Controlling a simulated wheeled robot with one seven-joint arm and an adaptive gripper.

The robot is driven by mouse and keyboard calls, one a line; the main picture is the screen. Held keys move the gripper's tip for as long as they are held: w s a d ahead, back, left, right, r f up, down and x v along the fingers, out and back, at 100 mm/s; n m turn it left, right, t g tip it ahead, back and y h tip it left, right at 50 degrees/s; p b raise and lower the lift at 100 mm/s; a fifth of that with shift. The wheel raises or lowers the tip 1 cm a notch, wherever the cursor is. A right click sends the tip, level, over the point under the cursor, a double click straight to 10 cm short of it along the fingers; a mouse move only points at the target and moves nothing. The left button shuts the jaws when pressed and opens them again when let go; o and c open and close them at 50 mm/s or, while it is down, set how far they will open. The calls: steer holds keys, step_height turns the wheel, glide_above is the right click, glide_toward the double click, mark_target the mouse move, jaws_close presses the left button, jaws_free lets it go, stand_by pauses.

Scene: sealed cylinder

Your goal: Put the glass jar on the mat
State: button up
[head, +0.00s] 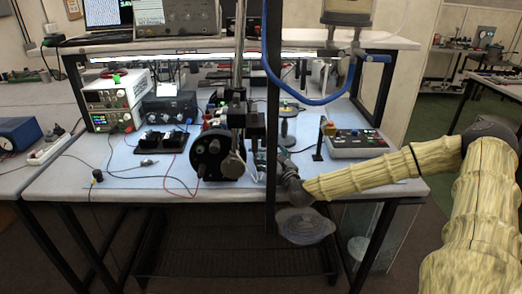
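My yellowish, ribbed arm comes in from the right, and its dark wrist ends near the bench's front edge. My gripper (262,168) is small and dark there, partly lost behind a black upright post; I cannot make out its fingers or whether it holds anything. A round, translucent, bluish-grey thing (305,226) shows just below the wrist, in front of the bench edge; it may be the glass jar, but I cannot tell for sure. A light blue mat-like surface (130,172) covers the bench top.
Black round apparatus (212,155) stands mid-bench beside the post. Stacked power supplies (113,100) stand at left and a control box (357,143) at right. A blue hose (310,99) hangs above. Loose wires cross the left mat, which has some bare patches.

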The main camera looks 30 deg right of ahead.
steer(key=shift+w+d+f+p, duration=0.15)
steer(key=shift+w+p, duration=0.55)
steer(key=shift+w, duration=1.1)
steer(key=shift+w+d+r+p, duration=0.15)
steer(key=shift+w+p, duration=0.5)
steer(key=shift+w, duration=1.15)
steer(key=shift+f, duration=0.1)
steer(key=c, duration=1.3)
steer(key=shift+c, duration=0.2)
